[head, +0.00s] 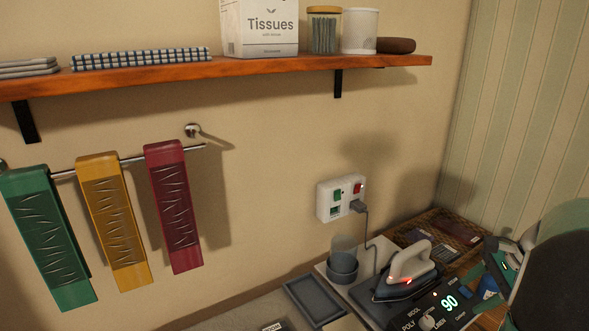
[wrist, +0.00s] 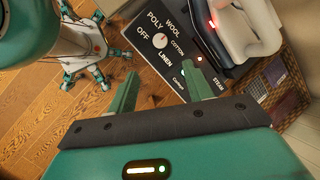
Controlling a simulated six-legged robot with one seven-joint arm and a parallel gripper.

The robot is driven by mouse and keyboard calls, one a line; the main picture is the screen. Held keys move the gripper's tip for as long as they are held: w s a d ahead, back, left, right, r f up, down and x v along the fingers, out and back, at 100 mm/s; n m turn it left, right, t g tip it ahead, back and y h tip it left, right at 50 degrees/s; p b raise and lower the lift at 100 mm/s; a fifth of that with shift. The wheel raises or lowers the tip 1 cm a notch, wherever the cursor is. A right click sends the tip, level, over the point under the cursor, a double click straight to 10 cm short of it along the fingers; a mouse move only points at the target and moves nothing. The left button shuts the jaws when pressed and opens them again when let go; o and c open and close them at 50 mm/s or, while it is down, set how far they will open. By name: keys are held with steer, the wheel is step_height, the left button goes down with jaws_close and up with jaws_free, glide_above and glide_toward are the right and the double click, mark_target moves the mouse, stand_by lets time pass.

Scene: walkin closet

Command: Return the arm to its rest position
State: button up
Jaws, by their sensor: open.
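My gripper (wrist: 161,72) shows in the wrist view with its two green fingers apart and nothing between them. Beyond the fingertips is the dark control panel (wrist: 160,40) of the ironing station, with a dial and fabric labels; I cannot tell how far away it is. Part of my arm (head: 560,265) fills the lower right of the head view, beside the station. My legged body stands on the wooden floor at the upper left of the wrist view.
The iron (head: 408,272), a red light on it, sits by the panel reading 90. A cup (head: 343,262), a grey tray (head: 315,298) and a wicker basket (head: 440,228) are close. Above are a wall socket (head: 341,198), hanging towels (head: 115,220) and a wooden shelf (head: 220,68).

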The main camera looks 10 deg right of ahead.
steer(key=a+r+n+h, duration=0.15)
steer(key=a+n, duration=0.35)
steer(key=a, duration=0.5)
steer(key=a+r+n+h, duration=0.1)
steer(key=a+r+n, duration=0.3)
steer(key=a, duration=0.5)
steer(key=s+a+n+t+h, duration=0.2)
steer(key=s+a+n, duration=0.5)
steer(key=a+n, duration=0.3)
steer(key=a, duration=0.3)
steer(key=shift+f+n, duration=0.3)
steer(key=shift+f, duration=0.05)
